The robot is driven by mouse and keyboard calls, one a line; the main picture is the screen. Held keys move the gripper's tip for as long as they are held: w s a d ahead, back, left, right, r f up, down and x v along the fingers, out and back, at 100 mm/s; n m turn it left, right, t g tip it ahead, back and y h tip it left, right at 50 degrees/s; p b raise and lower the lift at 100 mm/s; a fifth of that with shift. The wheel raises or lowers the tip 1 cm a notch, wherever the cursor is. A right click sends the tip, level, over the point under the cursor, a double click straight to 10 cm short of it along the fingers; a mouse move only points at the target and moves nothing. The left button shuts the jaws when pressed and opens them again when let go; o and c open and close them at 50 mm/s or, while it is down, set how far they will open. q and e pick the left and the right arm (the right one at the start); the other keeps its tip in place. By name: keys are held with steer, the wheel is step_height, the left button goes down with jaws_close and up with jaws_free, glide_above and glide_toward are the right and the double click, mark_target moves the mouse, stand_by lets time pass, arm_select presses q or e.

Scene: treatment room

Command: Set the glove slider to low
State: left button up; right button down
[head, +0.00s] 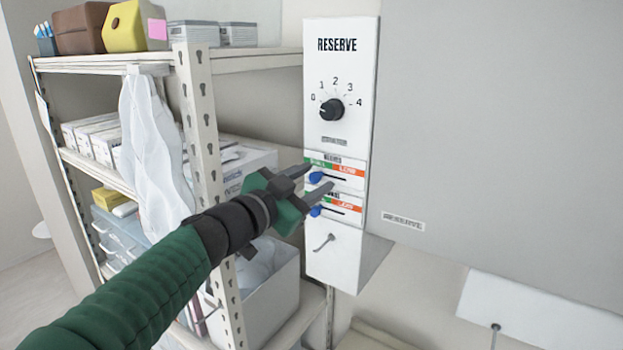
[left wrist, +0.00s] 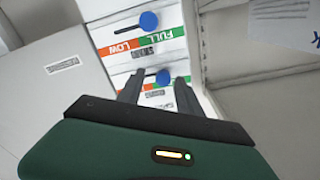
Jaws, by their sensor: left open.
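A white wall panel (head: 335,255) carries two slider strips with green left ends and orange LOW right ends. The upper slider's blue knob (head: 316,177) is at the green end; its small heading is hard to read. The lower slider's blue knob (head: 315,211) is also at its green end. My left gripper (head: 319,177) is open, its fingertips on either side of the upper knob. The left wrist view is upside down; the upper knob (left wrist: 163,77) shows between the fingertips (left wrist: 158,81), and the lower knob (left wrist: 149,21) stands clear above. I cannot tell whether the fingers touch the knob.
A RESERVE dial (head: 331,109) sits above the sliders, and a small metal lever (head: 323,243) below them. A metal shelf (head: 197,110) with boxes and a hanging white cloth (head: 152,145) stands close left of my arm. A large grey cabinet (head: 500,140) fills the right.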

arm_select(q)
steer(key=shift+w+a+f, duration=0.1)
steer(key=shift+a, duration=0.15)
steer(key=c, duration=0.3)
steer(key=shift+w+a+f, duration=0.1)
steer(key=shift+w, duration=0.2)
steer(key=c, duration=0.5)
steer(key=shift+s+d, duration=0.15)
steer(key=shift+d, duration=0.1)
jaws_close()
steer(key=shift+a+r, duration=0.1)
steer(key=shift+r, duration=0.15)
